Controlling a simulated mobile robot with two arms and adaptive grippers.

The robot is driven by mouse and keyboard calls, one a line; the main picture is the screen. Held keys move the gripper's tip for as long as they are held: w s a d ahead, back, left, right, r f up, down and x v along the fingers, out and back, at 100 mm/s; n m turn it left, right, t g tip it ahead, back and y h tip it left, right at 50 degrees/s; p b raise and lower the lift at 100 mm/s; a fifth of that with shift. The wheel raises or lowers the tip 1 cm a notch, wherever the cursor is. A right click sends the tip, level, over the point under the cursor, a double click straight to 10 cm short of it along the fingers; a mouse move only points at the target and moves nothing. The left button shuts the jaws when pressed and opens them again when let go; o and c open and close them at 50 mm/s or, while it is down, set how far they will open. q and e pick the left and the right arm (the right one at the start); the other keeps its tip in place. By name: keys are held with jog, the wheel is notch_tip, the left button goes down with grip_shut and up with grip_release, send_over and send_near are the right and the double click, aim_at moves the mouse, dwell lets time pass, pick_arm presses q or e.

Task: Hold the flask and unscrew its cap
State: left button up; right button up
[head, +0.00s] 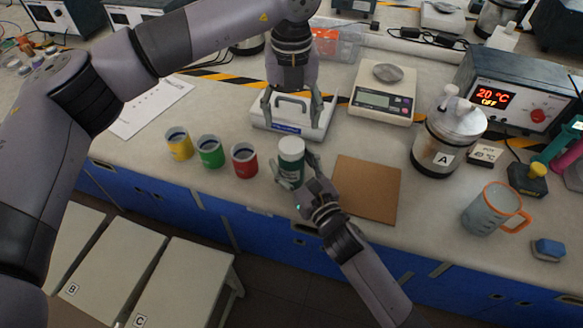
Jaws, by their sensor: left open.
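The flask (291,169) is a dark green bottle with a white cap (291,147) on its top. It stands upright near the front edge of the bench. My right gripper (298,173) reaches in from the lower right, with fingers on both sides of the flask's body, shut on it. The fingers hide part of its lower body, and I cannot tell whether its base touches the bench. My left gripper (291,112) points down behind and above the cap, its two fingers spread wide and empty. The cap is on the flask, apart from the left fingers.
Yellow, green and red cups (244,160) stand left of the flask. A brown board (365,188) lies to its right. A white handled case (292,118) sits behind, under my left gripper.

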aim_at(292, 144)
grip_shut()
pick_arm(q)
jog(key=m, duration=0.5)
jog(key=shift+m, duration=0.3)
jog(key=m, duration=0.7)
jog(key=shift+m, duration=0.3)
jog(key=m, duration=1.1)
jog(key=shift+m, duration=0.4)
jog(key=m, duration=0.9)
jog(key=shift+m, duration=0.4)
jog(key=m, duration=0.5)
jog(key=shift+f+m, duration=0.25)
jog(key=shift+m, duration=0.15)
notch_tip(292, 144, down, 8)
jog(key=shift+r, duration=0.2)
